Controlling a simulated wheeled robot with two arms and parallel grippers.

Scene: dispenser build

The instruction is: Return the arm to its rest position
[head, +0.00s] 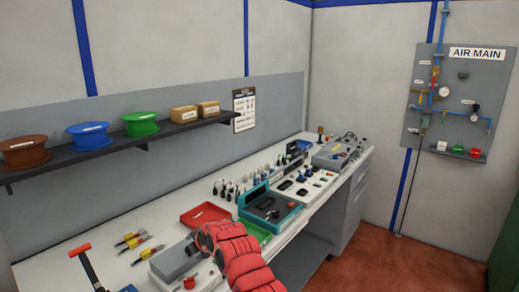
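A red, segmented arm of mine comes in from the bottom edge and reaches up and left over the front of the workbench (178,207). I cannot tell which of my arms it is. The arm hides part of the bench front and stands before a grey box with a red button (189,283).
A red tray (205,214) and a teal case (270,212) lie on the bench by the arm. Yellow-handled tools (130,240) and a red T-handle (80,250) are at left. A shelf (110,147) holds spools. Red floor (400,265) is open at right.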

